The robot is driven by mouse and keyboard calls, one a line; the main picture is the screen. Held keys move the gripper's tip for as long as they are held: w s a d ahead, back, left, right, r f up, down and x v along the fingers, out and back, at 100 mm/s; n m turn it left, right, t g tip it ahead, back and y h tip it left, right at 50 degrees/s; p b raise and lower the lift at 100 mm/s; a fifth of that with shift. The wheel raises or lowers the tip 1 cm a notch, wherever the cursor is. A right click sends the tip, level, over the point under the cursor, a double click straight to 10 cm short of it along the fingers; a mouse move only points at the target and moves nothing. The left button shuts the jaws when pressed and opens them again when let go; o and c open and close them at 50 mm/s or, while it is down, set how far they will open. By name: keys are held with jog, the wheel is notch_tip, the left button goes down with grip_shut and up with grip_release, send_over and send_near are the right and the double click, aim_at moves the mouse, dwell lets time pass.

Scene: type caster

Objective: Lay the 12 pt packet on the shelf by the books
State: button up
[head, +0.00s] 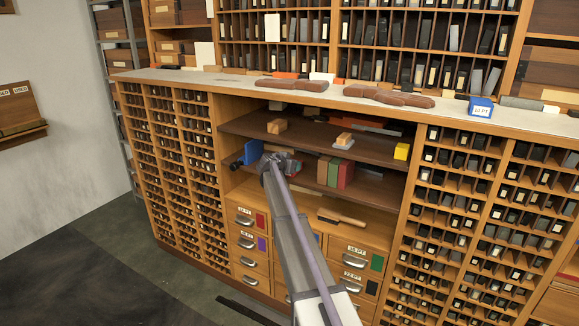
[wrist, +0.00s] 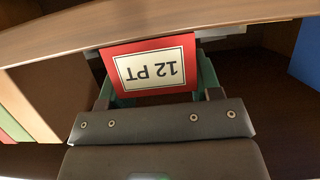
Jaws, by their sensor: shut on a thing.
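The 12 pt packet (wrist: 155,68) is red with a white label reading 12 PT, upside down in the wrist view. My gripper (wrist: 157,88) is shut on it, with a green finger at each side. In the head view my gripper (head: 276,160) is at the middle shelf (head: 306,178) of the open bay, left of the books. The packet is mostly hidden there by the gripper. The books (head: 335,173), green, brown and red, stand upright on that shelf; green and red book parts also show at the left of the wrist view (wrist: 14,122). Contact between packet and shelf cannot be told.
A blue object (head: 248,152) stands on the shelf just left of my gripper. A brush (head: 341,218) lies on the ledge below. Shelf space right of the books looks clear.

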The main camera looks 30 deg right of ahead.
jog(key=shift+w+d, duration=0.3)
jog(key=shift+d, duration=0.25)
jog(key=o, duration=1.4)
jog(key=shift+o, duration=0.2)
jog(key=shift+a, duration=0.1)
jog(key=p+v, duration=0.4)
jog(key=v, duration=0.6)
jog(key=shift+s+a, duration=0.2)
jog(key=shift+a, duration=0.1)
jog(key=shift+r, duration=0.1)
